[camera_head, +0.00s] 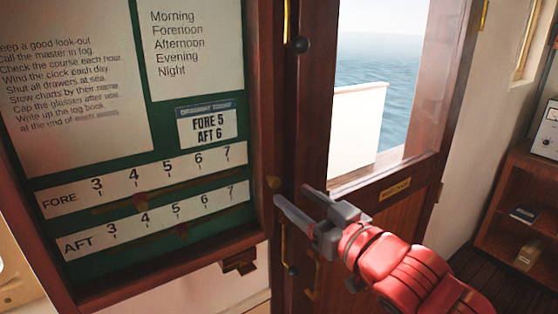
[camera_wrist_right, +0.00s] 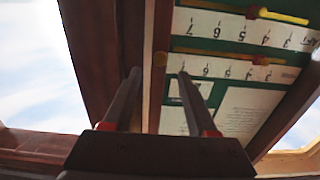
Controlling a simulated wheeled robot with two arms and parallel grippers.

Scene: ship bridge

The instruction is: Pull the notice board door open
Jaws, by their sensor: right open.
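The notice board door (camera_head: 262,110) is a dark wooden frame around a green board with papers and two scales, at the left of the head view. It looks shut. My left gripper is not in view.
A wooden cabin door (camera_head: 375,250) with a window onto the sea stands right behind my right gripper. It carries a brass plate (camera_head: 395,189). Shelves (camera_head: 510,215) stand at the far right. A small wooden block (camera_head: 240,262) is under the board.

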